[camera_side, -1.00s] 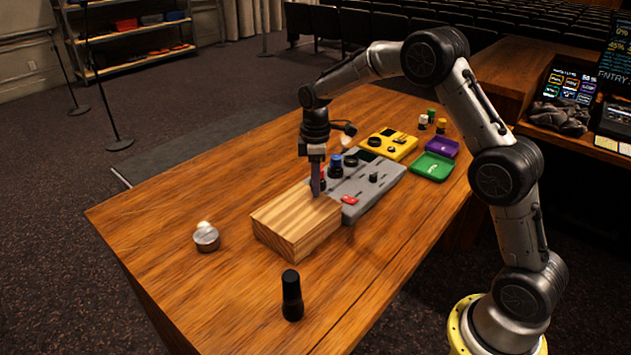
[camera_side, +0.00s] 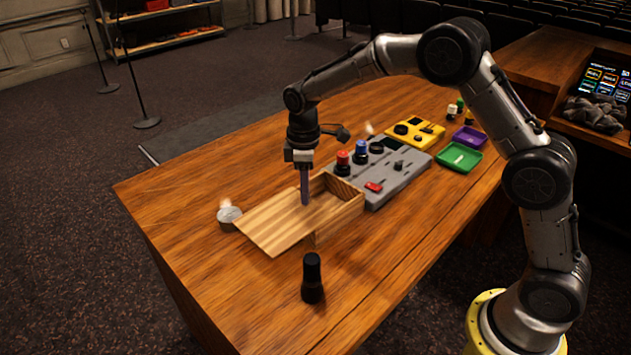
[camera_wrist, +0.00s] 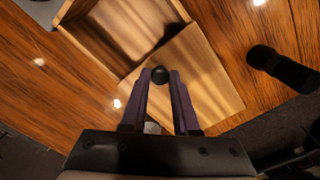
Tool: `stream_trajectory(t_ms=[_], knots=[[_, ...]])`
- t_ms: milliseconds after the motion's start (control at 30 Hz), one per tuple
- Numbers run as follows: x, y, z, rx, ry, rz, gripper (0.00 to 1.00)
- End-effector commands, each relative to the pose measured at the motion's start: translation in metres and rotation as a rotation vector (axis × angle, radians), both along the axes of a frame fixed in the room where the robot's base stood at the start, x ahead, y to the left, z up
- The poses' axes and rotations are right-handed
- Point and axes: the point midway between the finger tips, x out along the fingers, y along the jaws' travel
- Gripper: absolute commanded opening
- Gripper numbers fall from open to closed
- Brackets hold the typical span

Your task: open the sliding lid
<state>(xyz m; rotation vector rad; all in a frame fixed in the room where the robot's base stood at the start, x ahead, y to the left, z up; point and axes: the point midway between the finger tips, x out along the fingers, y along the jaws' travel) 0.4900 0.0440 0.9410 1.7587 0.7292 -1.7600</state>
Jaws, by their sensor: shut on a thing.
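The wooden box (camera_side: 345,212) sits on the desk, with part of its hollow inside exposed. It also shows in the wrist view (camera_wrist: 75,18). Its flat wooden sliding lid (camera_side: 272,232) sticks out well past the box's left end, close to the round metal tin. In the wrist view the lid (camera_wrist: 208,80) carries a round black knob (camera_wrist: 160,74). My gripper (camera_side: 305,202) points down at the lid. In the wrist view its two purple fingers (camera_wrist: 160,78) are shut on the knob. The side view hides the knob behind the fingers.
A round metal tin (camera_side: 228,218) stands by the lid's left edge. A black cylinder (camera_side: 312,280) stands upright in front of the box. A grey mixing panel (camera_side: 385,190) with knobs is behind the box. A yellow device (camera_side: 402,142), green tray (camera_side: 448,166) and purple tray (camera_side: 458,140) lie farther back.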

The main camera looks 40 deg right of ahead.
Motion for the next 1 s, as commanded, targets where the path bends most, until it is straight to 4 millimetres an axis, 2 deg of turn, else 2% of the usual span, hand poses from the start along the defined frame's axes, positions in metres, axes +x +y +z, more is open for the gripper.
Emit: stream_trajectory(t_ms=[200, 233, 400, 767, 867, 1000], knots=[[0.000, 0.000, 0.001, 0.001, -0.003, -0.002, 0.00], [0.000, 0.000, 0.001, 0.001, -0.003, -0.002, 0.32], [0.000, 0.000, 0.001, 0.001, -0.001, -0.001, 0.59], [0.001, 0.000, 0.005, 0.001, -0.002, -0.001, 0.59], [0.001, 0.000, 0.016, 0.001, -0.005, -0.001, 0.59], [0.001, 0.000, 0.042, 0.001, -0.006, -0.001, 0.59]])
